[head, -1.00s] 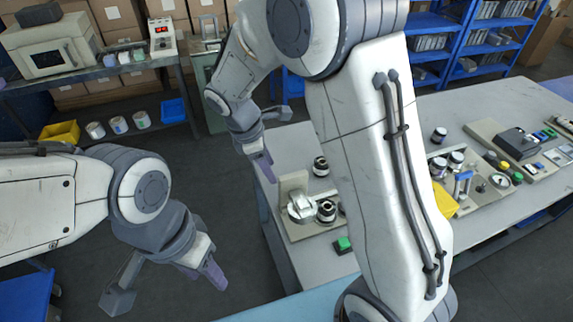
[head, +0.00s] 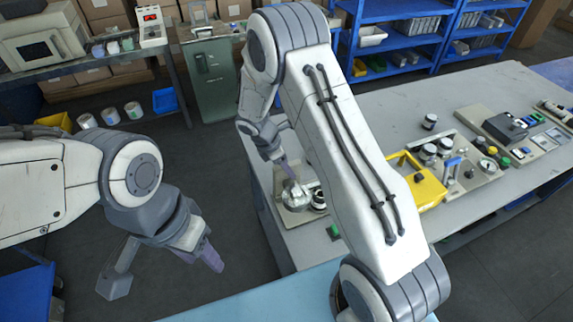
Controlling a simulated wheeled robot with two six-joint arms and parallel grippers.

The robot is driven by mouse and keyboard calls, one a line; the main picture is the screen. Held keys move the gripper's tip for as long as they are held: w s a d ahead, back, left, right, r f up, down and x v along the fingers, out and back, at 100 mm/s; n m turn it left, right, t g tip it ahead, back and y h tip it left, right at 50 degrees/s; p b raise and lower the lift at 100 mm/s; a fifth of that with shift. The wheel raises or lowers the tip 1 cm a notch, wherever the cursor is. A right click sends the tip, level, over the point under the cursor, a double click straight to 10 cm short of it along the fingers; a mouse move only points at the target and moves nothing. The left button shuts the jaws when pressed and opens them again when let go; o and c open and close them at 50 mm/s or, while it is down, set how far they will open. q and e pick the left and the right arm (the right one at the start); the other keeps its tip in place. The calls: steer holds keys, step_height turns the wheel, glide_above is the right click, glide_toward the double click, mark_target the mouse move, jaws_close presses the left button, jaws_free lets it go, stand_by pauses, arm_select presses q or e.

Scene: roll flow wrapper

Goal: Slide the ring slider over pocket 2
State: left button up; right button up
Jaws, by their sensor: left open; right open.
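My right gripper (head: 287,172) is at the left end of the work table, just above a shiny rounded silver part (head: 296,195) on a beige base plate (head: 296,217). A dark-banded cylinder (head: 319,200) stands beside the silver part, partly covered by my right arm. My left gripper (head: 211,258) is open and empty over the floor, left of the table. I cannot make out which part is the ring slider, nor any pocket numbers.
A small green-topped block (head: 333,231) lies near the front edge. Blue shelves (head: 400,40) stand behind.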

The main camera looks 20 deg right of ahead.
steer(key=shift+f, duration=0.15)
jaws_close()
stand_by(1.4)
